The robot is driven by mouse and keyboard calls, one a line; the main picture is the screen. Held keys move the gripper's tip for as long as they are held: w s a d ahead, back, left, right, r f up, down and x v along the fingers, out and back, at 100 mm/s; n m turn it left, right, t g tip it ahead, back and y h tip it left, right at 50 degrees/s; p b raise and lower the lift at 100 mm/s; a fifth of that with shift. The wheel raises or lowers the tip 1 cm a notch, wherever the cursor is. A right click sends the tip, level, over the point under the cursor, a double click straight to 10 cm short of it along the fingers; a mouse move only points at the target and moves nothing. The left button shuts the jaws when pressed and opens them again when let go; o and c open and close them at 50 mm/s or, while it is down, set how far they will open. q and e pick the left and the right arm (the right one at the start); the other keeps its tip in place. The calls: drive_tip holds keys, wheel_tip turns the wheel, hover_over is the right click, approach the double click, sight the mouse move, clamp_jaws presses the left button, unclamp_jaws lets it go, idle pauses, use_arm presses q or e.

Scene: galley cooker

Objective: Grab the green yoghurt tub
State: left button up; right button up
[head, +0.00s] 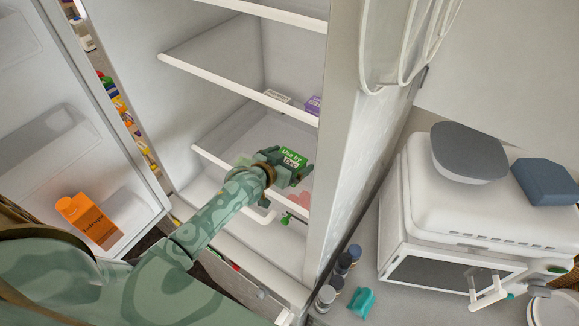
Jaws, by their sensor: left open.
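A green tub (294,155) with a white and black "Use by" label shows on a fridge shelf, in the middle of the head view. My left arm reaches in from the lower left through the open fridge door. My left gripper (291,173) is open and right at the near side of the tub. Its fingers overlap the tub's lower part in the picture. I cannot tell whether they touch it. The tub's lower part is hidden by the gripper. My right gripper is not in view.
A purple box (314,105) and a white labelled pack (276,96) sit on the shelf above. An orange carton (87,218) stands in the door at left. A white oven (455,235) and several small jars (342,263) are on the counter at right.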

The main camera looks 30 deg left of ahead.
use_arm(q)
drive_tip(key=shift+s, duration=0.2)
drive_tip(key=c, duration=0.4)
drive_tip(key=shift+w, duration=0.1)
drive_tip(key=c, duration=0.8)
drive_tip(key=shift+o, duration=0.2)
drive_tip(key=shift+r, duration=0.1)
